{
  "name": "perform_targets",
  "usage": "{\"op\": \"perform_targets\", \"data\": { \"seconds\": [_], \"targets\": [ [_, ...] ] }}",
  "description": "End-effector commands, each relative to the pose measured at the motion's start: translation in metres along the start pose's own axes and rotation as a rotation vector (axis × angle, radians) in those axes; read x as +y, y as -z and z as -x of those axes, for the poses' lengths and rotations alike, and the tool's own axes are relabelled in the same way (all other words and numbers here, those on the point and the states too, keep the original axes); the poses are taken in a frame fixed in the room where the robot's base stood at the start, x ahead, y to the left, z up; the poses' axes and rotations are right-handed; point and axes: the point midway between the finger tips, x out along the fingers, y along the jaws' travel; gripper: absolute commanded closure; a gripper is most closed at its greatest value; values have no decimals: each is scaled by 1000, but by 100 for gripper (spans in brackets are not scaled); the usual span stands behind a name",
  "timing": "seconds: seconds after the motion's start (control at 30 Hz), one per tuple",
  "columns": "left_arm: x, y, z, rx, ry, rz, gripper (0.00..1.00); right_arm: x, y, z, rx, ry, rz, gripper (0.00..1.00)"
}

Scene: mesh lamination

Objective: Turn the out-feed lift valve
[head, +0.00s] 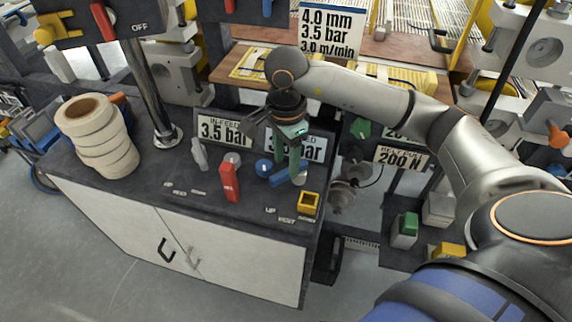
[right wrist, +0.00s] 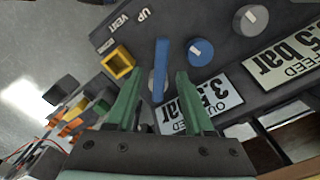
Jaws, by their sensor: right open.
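The out-feed lift valve has a blue lever (head: 279,180) on the dark cabinet top, near the UP and VENT labels. It is partly hidden by my right gripper in the head view. My right gripper (head: 289,174) has green fingers and points down at the lever. In the right wrist view the blue lever (right wrist: 161,62) stands between the open fingertips (right wrist: 160,76), with a gap visible on both sides. Whether a finger touches it is not clear. My left gripper is not in view.
A blue knob (head: 264,167) sits just left of the lever, and a yellow square-rimmed part (head: 308,203) to its right. A red lever (head: 230,182) and a grey knob (head: 232,160) are further left. Pressure signs (head: 224,130) stand behind. Tape rolls (head: 95,135) occupy the left end.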

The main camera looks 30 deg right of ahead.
Motion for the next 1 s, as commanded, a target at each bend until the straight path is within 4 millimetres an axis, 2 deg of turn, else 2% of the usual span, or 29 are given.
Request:
{"op": "perform_targets", "data": {
  "seconds": [0.1,0.2,0.53,1.0],
  "targets": [
    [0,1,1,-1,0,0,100,0,0,-15,-1,-3,-1,48],
    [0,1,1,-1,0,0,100,0,0,-22,0,0,-2,48],
    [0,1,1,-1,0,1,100,0,0,-25,-1,1,-1,48],
    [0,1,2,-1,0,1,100,0,0,-25,-1,1,-1,100]
  ]
}}
